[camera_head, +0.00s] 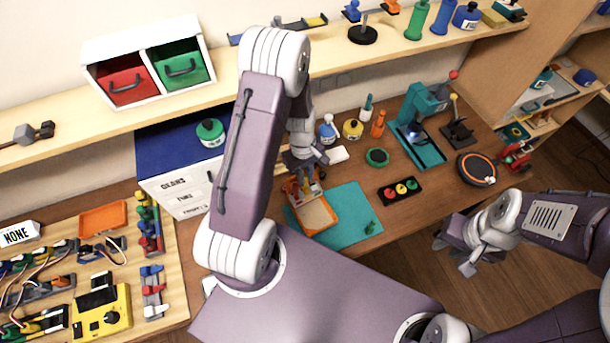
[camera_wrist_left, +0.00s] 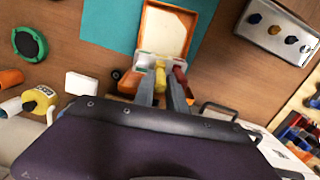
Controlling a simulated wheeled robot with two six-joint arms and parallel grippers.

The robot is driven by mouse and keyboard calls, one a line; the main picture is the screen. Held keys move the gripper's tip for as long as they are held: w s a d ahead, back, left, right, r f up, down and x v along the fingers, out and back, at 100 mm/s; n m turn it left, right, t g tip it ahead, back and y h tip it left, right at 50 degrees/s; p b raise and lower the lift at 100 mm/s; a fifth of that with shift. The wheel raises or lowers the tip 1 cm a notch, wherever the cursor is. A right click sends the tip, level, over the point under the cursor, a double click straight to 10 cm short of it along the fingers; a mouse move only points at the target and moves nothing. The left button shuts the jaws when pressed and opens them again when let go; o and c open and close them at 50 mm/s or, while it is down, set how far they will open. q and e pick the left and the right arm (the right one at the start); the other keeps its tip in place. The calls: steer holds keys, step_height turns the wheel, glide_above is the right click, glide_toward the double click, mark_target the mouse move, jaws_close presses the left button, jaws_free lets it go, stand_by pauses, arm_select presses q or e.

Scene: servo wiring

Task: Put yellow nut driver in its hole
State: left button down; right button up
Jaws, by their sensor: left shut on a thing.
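My left gripper (camera_head: 297,187) points down over the open orange case (camera_head: 316,217), and my raised arm hides part of the scene. In the left wrist view its fingers (camera_wrist_left: 162,90) are shut on a yellow handle, seemingly the yellow nut driver (camera_wrist_left: 160,76). A red handle (camera_wrist_left: 180,74) is close beside it. The driver's lower end is hidden. A grey block (camera_wrist_left: 279,28) with dark, yellow and blue spots lies at the upper right of that view; whether these are holes is unclear. My right gripper (camera_head: 453,256) is open and empty, over the floor beyond the table edge.
The case lies on a teal mat (camera_head: 352,205). A traffic-light-like black block (camera_head: 399,190) and a green round item (camera_head: 377,156) stand to its right, with small bottles behind. A white cabinet (camera_head: 180,195) stands left.

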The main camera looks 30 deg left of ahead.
arm_select(q)
steer(key=shift+f+b, duration=0.45)
steer(key=shift+f, duration=0.25)
steer(key=c, duration=0.8)
jaws_free()
steer(key=r+p, duration=0.6)
steer(key=r, duration=0.1)
steer(key=shift+w+a+r+p, duration=0.1)
steer(key=shift+w+a+p, duration=0.05)
steer(key=shift+a+p, duration=0.15)
stand_by(0.5)
